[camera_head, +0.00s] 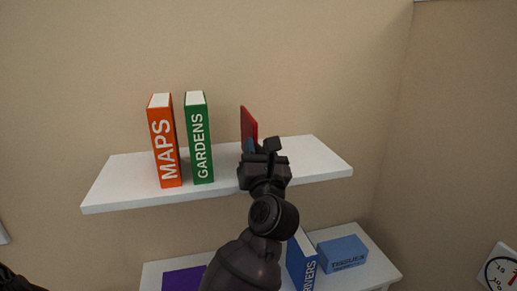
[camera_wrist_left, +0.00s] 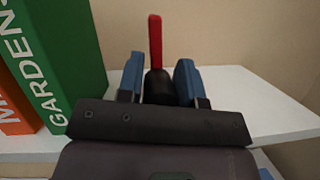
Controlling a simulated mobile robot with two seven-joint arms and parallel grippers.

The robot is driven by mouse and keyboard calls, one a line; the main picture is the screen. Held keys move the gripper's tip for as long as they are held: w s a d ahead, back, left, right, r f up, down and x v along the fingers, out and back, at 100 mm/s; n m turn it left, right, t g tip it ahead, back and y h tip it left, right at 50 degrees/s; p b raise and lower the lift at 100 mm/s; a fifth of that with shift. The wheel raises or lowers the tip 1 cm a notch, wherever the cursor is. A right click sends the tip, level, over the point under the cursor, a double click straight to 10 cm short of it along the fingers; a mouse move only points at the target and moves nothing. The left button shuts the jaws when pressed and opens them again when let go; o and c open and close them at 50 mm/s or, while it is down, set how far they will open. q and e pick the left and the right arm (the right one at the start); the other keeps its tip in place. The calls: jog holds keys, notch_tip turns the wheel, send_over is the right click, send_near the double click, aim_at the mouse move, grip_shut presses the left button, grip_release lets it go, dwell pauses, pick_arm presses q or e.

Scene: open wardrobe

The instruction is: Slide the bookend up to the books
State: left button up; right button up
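The bookend (camera_head: 249,124) is a thin red upright plate on the white wall shelf, right of the books. In the left wrist view the red plate (camera_wrist_left: 155,42) shows edge-on, with a black part (camera_wrist_left: 158,88) in front of it. My left gripper (camera_wrist_left: 160,80) has its blue fingers on either side of this black part, seemingly open with narrow gaps; contact is hard to tell. In the head view the left gripper (camera_head: 262,148) hides the bookend's lower part. The green GARDENS book (camera_head: 198,138) and orange MAPS book (camera_head: 163,141) stand upright to the left, apart from the bookend.
The white shelf (camera_head: 315,163) is bare at its right end. A gap separates the two books. Below, a lower white surface (camera_head: 376,262) holds a blue upright book (camera_head: 301,260), a blue box (camera_head: 342,254) and a purple item (camera_head: 184,279). A dial (camera_head: 500,272) shows at lower right.

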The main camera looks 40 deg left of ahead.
pick_arm(q)
grip_shut()
jog(key=shift+s+a+r+p, duration=0.1)
jog(key=shift+s+a+p, duration=0.65)
jog(key=shift+s+a, duration=0.6)
jog(key=shift+s, duration=0.2)
jog(key=shift+o, duration=2.3)
grip_release()
jog(key=shift+d, duration=0.15)
